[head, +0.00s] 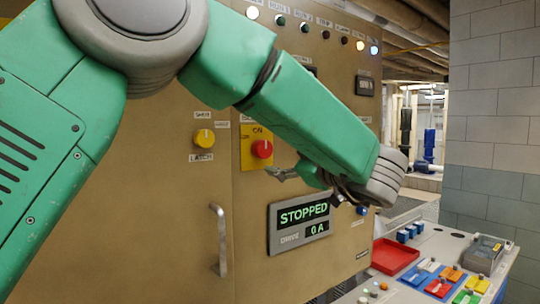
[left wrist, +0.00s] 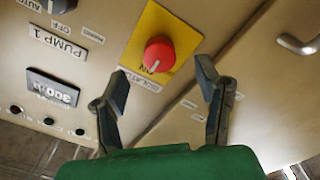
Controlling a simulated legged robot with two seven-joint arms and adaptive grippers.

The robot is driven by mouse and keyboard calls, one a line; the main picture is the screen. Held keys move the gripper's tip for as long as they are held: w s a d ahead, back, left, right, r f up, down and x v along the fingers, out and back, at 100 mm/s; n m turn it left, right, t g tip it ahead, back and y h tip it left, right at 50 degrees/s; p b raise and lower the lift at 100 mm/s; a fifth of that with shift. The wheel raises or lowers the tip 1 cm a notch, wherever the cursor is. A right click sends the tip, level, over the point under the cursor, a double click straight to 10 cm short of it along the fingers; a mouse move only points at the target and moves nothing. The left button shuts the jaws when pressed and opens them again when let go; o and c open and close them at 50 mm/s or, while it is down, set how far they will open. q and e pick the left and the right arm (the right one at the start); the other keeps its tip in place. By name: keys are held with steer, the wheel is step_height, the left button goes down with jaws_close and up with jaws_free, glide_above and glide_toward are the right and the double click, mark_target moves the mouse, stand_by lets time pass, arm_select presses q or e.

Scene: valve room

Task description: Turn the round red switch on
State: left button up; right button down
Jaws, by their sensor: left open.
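The round red switch (head: 262,149) is a knob on a yellow plate (head: 245,159) on the tan cabinet front. The word ON shows above it in the head view. In the left wrist view the red switch (left wrist: 160,53) carries a white mark at its lower edge, and the yellow plate (left wrist: 184,24) surrounds it. My left gripper (head: 283,173) is just below and right of the knob in the head view. In the left wrist view its open fingers (left wrist: 163,82) stand apart and empty, with the knob beyond and between them. My right gripper is out of view.
A yellow switch (head: 204,138) sits left of the red one. A door handle (head: 218,240) projects below it. A display (head: 301,223) reads STOPPED, 0 A. At lower right, a bench holds a red tray (head: 394,256) and several coloured blocks.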

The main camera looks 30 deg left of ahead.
arm_select(q)
steer(key=shift+v, duration=2.4)
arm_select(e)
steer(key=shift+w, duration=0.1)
